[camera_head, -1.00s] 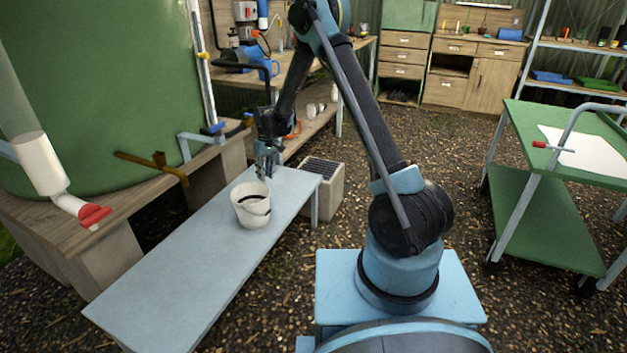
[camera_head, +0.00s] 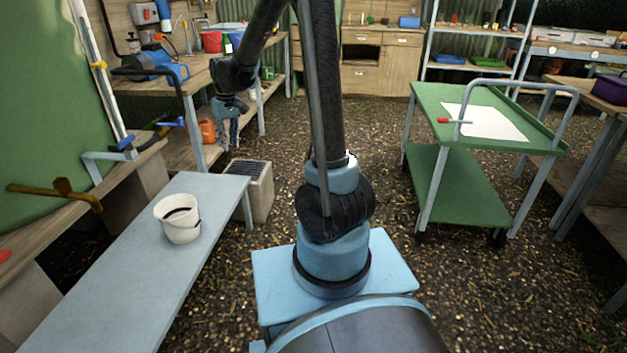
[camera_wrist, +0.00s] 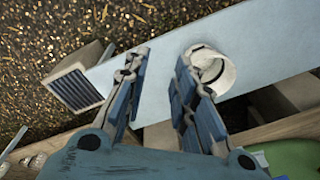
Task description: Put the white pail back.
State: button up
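The white pail (camera_head: 179,221) stands upright on the pale blue-grey bench (camera_head: 120,283), near its far end. A dark curved handle or mark shows across its mouth. My gripper (camera_head: 226,138) is up and beyond the bench end, above and to the right of the pail, apart from it. In the wrist view the pail (camera_wrist: 212,70) lies past the right finger, which hides part of it. The fingers (camera_wrist: 160,85) are spread with nothing between them; the bench shows through the gap.
A grey block with a slotted top (camera_head: 248,190) stands on the gravel at the bench's far end. A green trolley (camera_head: 432,125) with a white sheet is at right. A wooden workbench (camera_head: 190,88) with blue and red items is behind my gripper. Open gravel lies between bench and trolley.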

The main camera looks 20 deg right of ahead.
jog(key=s+d+r+m+t, duration=0.1)
jog(key=s+d+r+m, duration=0.35)
jog(key=s+d, duration=1.05)
jog(key=s+d+f, duration=0.2)
jog(key=s+d, duration=0.2)
jog(key=s, duration=0.4)
jog(key=s+d+f+m+t+h, duration=0.1)
jog(key=s+d+f, duration=0.2)
jog(key=s, duration=0.5)
jog(key=shift+d, duration=0.55)
jog(key=shift+s+m, duration=0.1)
jog(key=shift+m, duration=0.15)
